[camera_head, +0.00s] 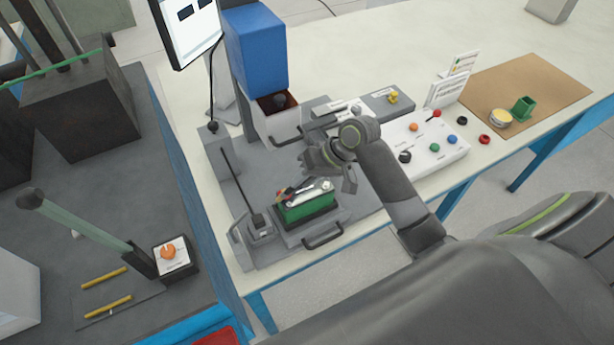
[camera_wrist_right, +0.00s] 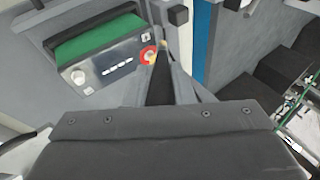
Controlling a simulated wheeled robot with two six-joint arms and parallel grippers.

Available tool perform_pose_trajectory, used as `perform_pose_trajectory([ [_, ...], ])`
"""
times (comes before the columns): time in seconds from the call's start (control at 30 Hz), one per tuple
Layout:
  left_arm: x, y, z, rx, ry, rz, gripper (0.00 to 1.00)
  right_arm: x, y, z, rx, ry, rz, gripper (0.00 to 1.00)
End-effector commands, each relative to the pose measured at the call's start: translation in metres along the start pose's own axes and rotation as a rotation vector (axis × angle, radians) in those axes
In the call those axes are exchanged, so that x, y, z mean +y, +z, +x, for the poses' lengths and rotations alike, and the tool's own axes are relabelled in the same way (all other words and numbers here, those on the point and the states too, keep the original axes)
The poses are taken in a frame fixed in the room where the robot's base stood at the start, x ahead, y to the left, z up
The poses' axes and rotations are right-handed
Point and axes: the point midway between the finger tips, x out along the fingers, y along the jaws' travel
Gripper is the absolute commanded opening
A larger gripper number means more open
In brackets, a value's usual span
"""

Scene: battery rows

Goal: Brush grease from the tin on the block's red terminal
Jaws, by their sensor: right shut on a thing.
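The green block (camera_head: 308,211) with a grey top sits in a grey holder on the bench. It also shows in the wrist view (camera_wrist_right: 100,38). Its red terminal (camera_wrist_right: 148,56) is a red ring at one end of the top. My right gripper (camera_head: 320,177) is over the block, shut on a thin dark brush (camera_wrist_right: 160,86). The brush's pale yellowish tip is beside or on the red terminal; contact is unclear. The yellow-topped tin (camera_head: 501,118) stands on the brown mat at the right. My left gripper is not in view.
A white panel with coloured knobs (camera_head: 447,158) lies right of my arm. A blue-topped press (camera_head: 256,50) stands behind the block. A tall lever (camera_head: 240,185) stands left of it.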

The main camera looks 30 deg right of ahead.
Motion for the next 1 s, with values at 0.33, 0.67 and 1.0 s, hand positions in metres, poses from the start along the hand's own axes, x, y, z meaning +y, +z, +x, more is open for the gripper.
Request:
perform_pose_trajectory([
  [0.33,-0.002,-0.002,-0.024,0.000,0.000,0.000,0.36,-0.011,-0.004,-0.017,-0.001,0.000,0.001,0.00],
  [0.67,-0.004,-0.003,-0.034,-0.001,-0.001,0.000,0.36,-0.024,-0.010,-0.039,0.002,0.001,-0.002,0.00],
  [1.0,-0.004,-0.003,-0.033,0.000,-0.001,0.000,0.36,-0.032,-0.012,-0.050,0.000,0.000,0.000,0.00],
])
